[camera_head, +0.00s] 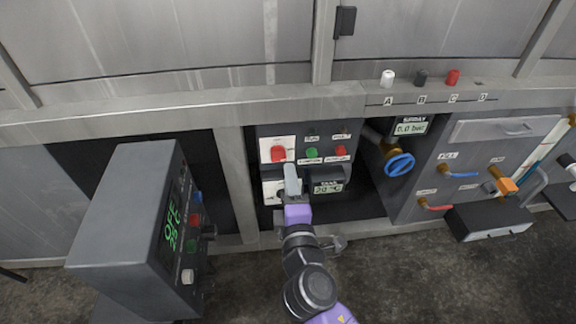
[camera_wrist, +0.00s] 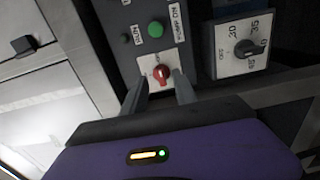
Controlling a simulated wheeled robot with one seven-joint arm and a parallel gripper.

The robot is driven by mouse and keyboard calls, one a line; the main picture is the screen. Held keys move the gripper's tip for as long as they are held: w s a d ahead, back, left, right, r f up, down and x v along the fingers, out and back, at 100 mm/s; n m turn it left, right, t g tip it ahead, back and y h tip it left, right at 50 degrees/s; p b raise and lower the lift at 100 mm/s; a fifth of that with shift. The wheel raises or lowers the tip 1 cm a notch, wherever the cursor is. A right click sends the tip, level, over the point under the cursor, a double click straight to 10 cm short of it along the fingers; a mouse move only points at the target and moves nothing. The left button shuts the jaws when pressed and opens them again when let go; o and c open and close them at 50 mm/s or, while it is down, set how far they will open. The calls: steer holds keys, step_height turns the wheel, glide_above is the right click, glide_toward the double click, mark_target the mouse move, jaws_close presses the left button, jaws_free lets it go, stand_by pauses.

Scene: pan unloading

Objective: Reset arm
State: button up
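My gripper (camera_head: 292,172) reaches up to a grey control panel in the head view, in front of its left part. In the wrist view my gripper (camera_wrist: 160,88) has its two grey fingers apart, with a gap between them. A red knob (camera_wrist: 162,74) on a white plate shows between and beyond the fingertips. I cannot tell whether the fingers touch the knob. A red knob (camera_head: 278,154) on a white plate also shows in the head view, just left of the fingertips. I see nothing held.
Green (camera_head: 312,152) and red (camera_head: 341,151) buttons and a small display (camera_head: 327,188) lie right of my fingers. A numbered dial (camera_wrist: 248,48) is close by. A dark control box (camera_head: 125,230) stands left. A blue valve wheel (camera_head: 399,165) and levered pipes are right.

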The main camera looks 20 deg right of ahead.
steer(key=shift+v, duration=0.8)
